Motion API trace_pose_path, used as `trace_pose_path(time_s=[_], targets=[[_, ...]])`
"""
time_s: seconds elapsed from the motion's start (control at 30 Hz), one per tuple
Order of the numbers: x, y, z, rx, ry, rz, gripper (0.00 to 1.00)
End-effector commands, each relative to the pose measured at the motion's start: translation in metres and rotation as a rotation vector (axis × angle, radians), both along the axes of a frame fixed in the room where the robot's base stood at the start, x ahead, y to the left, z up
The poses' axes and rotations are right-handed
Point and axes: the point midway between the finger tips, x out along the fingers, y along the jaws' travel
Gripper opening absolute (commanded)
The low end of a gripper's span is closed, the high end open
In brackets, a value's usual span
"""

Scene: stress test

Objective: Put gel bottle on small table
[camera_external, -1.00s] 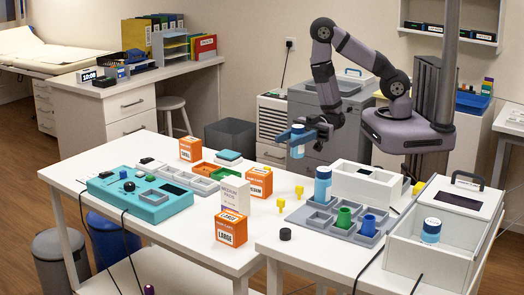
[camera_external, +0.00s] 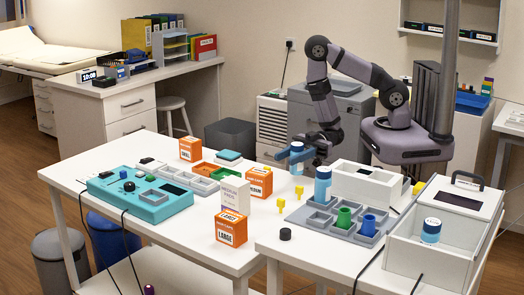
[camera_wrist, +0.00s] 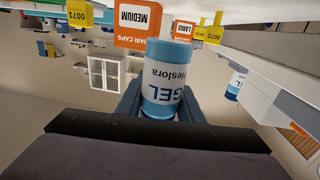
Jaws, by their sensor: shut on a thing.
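My gripper (camera_external: 298,158) is shut on the gel bottle (camera_external: 297,148), which is blue with a white label. In the wrist view, the bottle (camera_wrist: 163,78) sits between the fingers and its label reads "GEL Heslora" upside down. In the external view, I hold it at the back edge of the white tables, behind the yellow pieces. It looks clear of the surface. The front white table (camera_external: 262,252) has a long left part and a right part. I cannot tell which one is the small table.
A similar blue bottle (camera_external: 322,188) stands at the grey tray (camera_external: 300,214), with green and blue cups. Another bottle (camera_external: 431,231) is in the white open box (camera_external: 400,250). Orange boxes (camera_external: 259,182) and a teal console (camera_external: 145,198) occupy the left part. A white bin (camera_external: 345,178) stands close right.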

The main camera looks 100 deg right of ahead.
Motion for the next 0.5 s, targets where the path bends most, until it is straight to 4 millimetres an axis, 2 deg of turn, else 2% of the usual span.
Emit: trace_pose_path(time_s=[0.17, 0.5], targets=[[0.0, 0.0, -0.002, 0.001, -0.001, 0.0, 0.04], [0.0, 0.0, -0.032, 0.001, 0.001, 0.0, 0.04]])
